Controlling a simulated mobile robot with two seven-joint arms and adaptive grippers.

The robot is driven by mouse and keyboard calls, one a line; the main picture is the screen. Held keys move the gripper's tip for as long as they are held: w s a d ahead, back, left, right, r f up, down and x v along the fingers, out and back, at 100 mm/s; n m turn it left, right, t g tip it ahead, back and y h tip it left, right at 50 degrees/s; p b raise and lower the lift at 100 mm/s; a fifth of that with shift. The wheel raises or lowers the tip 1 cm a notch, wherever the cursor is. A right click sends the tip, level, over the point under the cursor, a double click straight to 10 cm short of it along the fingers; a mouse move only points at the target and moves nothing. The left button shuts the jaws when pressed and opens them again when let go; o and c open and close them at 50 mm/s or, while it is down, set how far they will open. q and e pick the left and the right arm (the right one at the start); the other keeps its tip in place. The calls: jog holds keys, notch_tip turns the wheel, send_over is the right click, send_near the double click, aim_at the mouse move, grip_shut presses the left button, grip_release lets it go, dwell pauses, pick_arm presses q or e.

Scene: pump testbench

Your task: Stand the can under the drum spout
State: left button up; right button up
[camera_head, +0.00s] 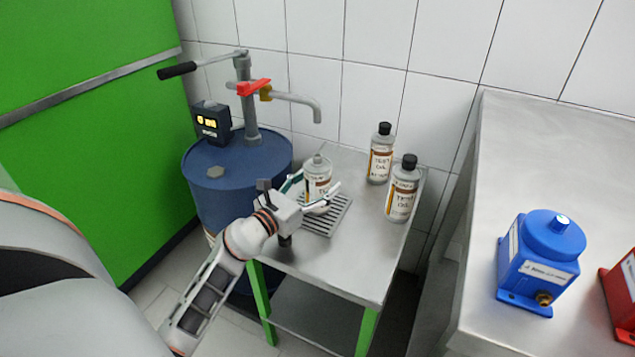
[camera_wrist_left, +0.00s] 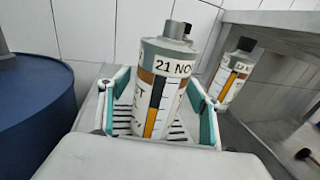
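The can (camera_head: 317,178) is a grey bottle with a white, brown and orange label and a grey top. It stands upright on the slotted grate (camera_head: 328,222) on the steel table, below the open end of the drum spout (camera_head: 300,100). In the left wrist view the can (camera_wrist_left: 163,98) stands between my finger pads. My left gripper (camera_head: 312,196) is open around it, low on its body; a small gap shows on the can's left side, while contact on its right is hard to judge. The drum (camera_head: 235,180) is blue. My right gripper is not in view.
Two black-capped oil bottles stand behind and to the right, the rear one (camera_head: 380,155) and the nearer one (camera_head: 402,190). A pump handle (camera_head: 180,70) and a display box (camera_head: 211,122) are on the drum. A blue pump (camera_head: 540,262) sits on the right bench (camera_head: 530,150).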

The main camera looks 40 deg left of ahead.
pick_arm(q)
jog(key=shift+r, duration=0.25)
jog(key=s, duration=1.1)
jog(key=shift+s+f, duration=0.1)
jog(key=shift+f, duration=0.1)
jog(key=shift+s+r, duration=0.1)
jog(key=shift+s, duration=0.3)
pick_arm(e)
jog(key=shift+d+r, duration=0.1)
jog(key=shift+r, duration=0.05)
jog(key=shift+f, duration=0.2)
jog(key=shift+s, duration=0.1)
